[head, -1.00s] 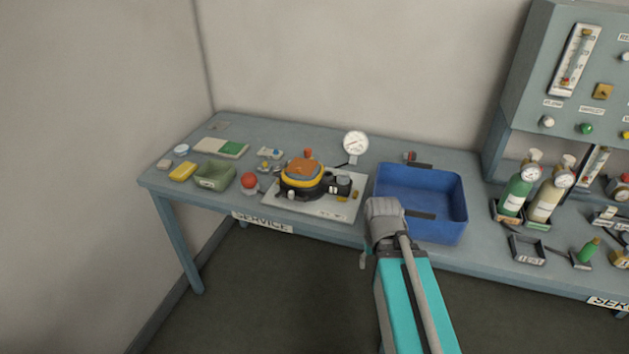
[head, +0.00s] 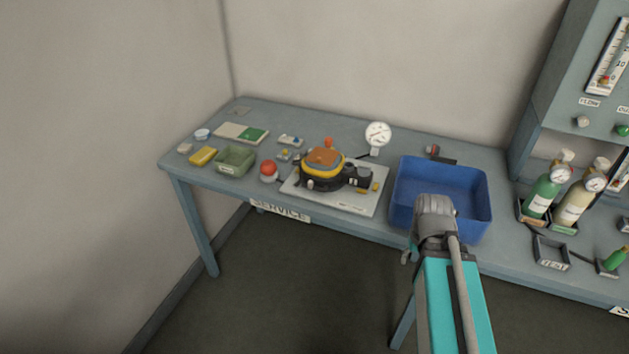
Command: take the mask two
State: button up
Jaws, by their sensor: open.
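I cannot tell for sure which thing is mask two. A black unit with a yellow ring and an orange-brown top (head: 324,163), perhaps a mask, sits on a pale plate (head: 352,204) on the service table. A dark fitting (head: 357,177) is at its right side. My arm reaches up from the lower right, and its grey joint covers the front wall of a blue bin (head: 472,215). My gripper's fingers are hidden behind my arm or out of sight. Nothing is seen held.
A dial gauge (head: 377,134) stands behind the plate. A red-topped ball (head: 269,171), a green tray (head: 236,160) and a yellow block (head: 203,156) are to the left. Green (head: 545,190) and cream (head: 580,195) bottles stand at the right. The table's back strip is mostly clear.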

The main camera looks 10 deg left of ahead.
aim_at(324, 178)
jog(key=k, duration=0.85)
jog(key=u, duration=0.6)
jog(key=i, duration=1)
jog(key=z, duration=0.05)
